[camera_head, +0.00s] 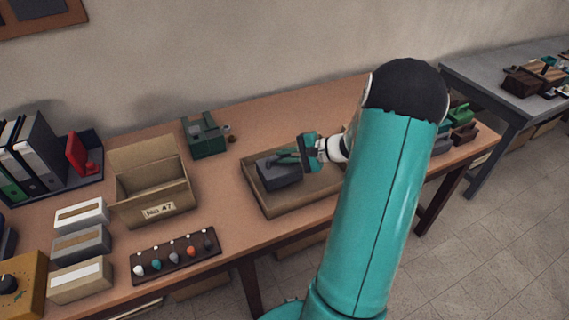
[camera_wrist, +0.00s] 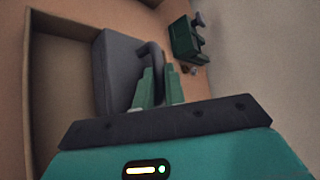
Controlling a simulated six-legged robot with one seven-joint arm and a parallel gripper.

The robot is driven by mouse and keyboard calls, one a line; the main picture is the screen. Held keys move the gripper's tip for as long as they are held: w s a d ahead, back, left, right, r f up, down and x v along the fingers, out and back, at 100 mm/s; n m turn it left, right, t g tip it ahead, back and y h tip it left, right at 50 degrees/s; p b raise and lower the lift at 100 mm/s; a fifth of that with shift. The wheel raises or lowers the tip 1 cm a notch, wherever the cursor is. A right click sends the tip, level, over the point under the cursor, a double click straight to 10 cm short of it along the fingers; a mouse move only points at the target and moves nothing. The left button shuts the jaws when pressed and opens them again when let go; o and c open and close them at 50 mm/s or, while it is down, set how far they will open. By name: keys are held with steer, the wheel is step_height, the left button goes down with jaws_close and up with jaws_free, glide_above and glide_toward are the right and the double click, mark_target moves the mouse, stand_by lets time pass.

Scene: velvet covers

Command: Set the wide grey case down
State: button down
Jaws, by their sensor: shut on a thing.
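The wide grey case (camera_head: 279,170) is in the shallow brown tray (camera_head: 268,204) on the table, toward the tray's left side. I cannot tell whether its underside touches the tray floor. It also shows in the wrist view as a dark grey block (camera_wrist: 117,62) with a raised handle. My gripper (camera_head: 292,157) reaches in from the right, its green fingers at the top of the case. In the wrist view the fingers (camera_wrist: 158,82) are shut on the case's handle. My teal arm hides the right end of the tray.
An open cardboard box (camera_head: 150,185) marked "No 47" stands left of the tray. A green device (camera_head: 205,136) is behind it. A dark rack with several coloured knobs (camera_head: 175,256) lies in front. Binders (camera_head: 40,150) stand far left. Small cases (camera_head: 460,125) sit beyond my arm.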

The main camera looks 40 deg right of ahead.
mark_target(283, 164)
steer(key=shift+w+a+f, duration=0.1)
steer(key=shift+w+f, duration=0.1)
steer(key=shift+f, duration=1.55)
steer(key=shift+f, duration=0.15)
steer(key=c, duration=1.5)
jaws_free()
steer(key=shift+o, duration=0.2)
